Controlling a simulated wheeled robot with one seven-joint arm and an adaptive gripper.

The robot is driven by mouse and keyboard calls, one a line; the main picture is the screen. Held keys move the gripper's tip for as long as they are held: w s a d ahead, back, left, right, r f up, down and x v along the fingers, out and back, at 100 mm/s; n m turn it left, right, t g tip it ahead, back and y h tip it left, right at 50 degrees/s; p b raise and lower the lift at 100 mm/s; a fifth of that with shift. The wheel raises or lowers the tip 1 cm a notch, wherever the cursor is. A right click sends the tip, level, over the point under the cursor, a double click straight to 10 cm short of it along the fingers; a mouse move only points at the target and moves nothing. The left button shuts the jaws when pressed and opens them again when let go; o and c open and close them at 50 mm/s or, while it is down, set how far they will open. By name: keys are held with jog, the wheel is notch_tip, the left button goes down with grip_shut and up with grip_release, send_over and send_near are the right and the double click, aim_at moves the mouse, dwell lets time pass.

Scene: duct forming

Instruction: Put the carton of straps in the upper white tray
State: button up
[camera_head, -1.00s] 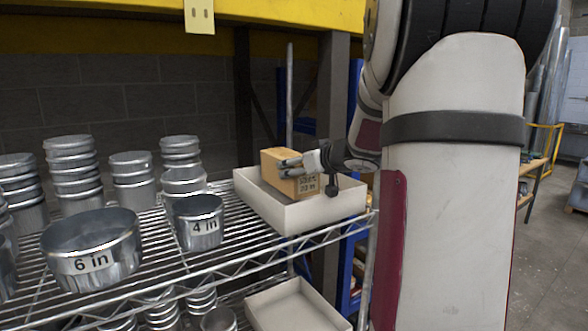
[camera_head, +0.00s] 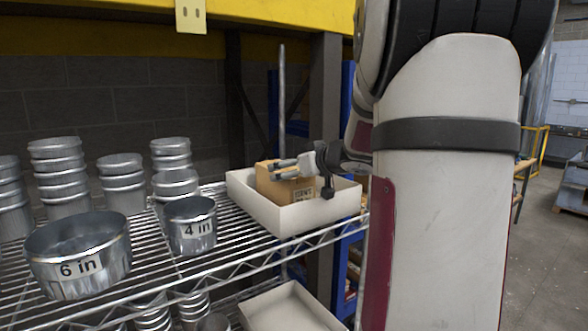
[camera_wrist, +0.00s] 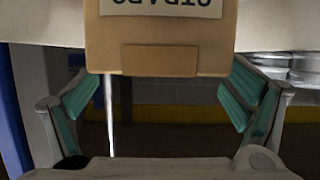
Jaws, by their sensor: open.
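The carton of straps (camera_head: 266,186), a brown box with a pale label, sits inside the upper white tray (camera_head: 312,213) on the wire shelf, its lower part hidden by the tray's front wall. In the wrist view the carton (camera_wrist: 165,52) fills the upper middle, its lettering upside down and cut off. My gripper (camera_head: 284,169) is at the carton's upper right part in the head view. It is open, with the green-padded fingers (camera_wrist: 160,96) spread to either side of the carton. Whether the pads touch it I cannot tell.
A lower white tray (camera_head: 290,308) is on the shelf below. A "4 in" metal collar (camera_head: 190,232) and a larger "6 in" one (camera_head: 80,262) stand left of the upper tray, with several stacked metal collars (camera_head: 60,180) behind. A dark post (camera_head: 324,100) rises behind the tray.

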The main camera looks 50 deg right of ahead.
notch_tip(320, 180, down, 3)
jog(key=shift+a+r, duration=0.1)
jog(key=shift+r, duration=0.1)
jog(key=r+v, duration=0.2)
jog(key=v, duration=1.1)
jog(key=shift+w+d, duration=0.25)
jog(key=shift+w, duration=0.2)
jog(key=shift+r, duration=0.1)
